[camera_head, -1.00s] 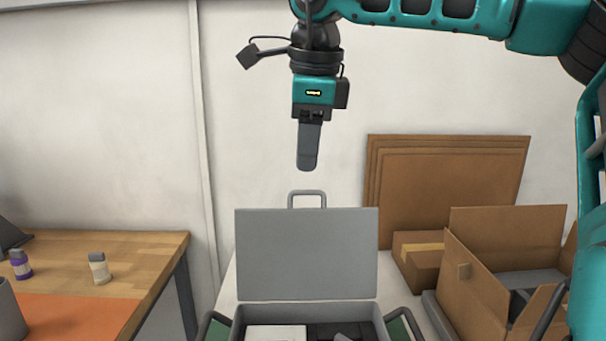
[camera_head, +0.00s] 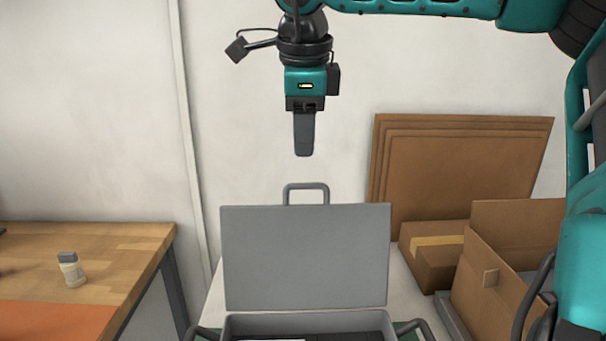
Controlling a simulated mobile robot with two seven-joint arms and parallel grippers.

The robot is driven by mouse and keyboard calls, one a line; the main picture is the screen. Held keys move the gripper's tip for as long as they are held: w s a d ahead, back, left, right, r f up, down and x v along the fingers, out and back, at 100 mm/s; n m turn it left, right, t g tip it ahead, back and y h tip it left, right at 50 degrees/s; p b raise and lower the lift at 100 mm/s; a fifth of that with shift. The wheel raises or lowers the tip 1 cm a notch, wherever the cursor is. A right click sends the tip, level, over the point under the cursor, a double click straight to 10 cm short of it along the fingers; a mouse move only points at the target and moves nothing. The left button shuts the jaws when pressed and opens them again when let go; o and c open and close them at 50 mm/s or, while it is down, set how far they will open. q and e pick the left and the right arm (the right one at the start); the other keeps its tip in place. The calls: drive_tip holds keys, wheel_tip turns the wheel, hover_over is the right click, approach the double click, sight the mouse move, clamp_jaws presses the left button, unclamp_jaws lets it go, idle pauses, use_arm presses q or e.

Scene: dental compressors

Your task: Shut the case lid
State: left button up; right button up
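The grey case lid (camera_head: 305,257) stands open and upright, with a handle (camera_head: 306,188) on its top edge. The case's lower part (camera_head: 262,324) shows at the bottom edge of the view, with dark and white contents only partly visible. My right gripper (camera_head: 304,152) hangs pointing down above the lid's handle, apart from it. It is seen edge-on, so its finger gap does not show. My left gripper is not in view.
A wooden table with an orange mat (camera_head: 55,320) and a small bottle (camera_head: 71,270) is at left. Cardboard boxes (camera_head: 510,265) and flat cardboard sheets (camera_head: 460,165) stand at right. A white wall is behind.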

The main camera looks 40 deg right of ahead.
sight(303, 184)
drive_tip(key=x, duration=0.8)
drive_tip(key=shift+w+d+f, duration=0.1)
drive_tip(key=shift+f, duration=0.05)
clamp_jaws()
idle(1.1)
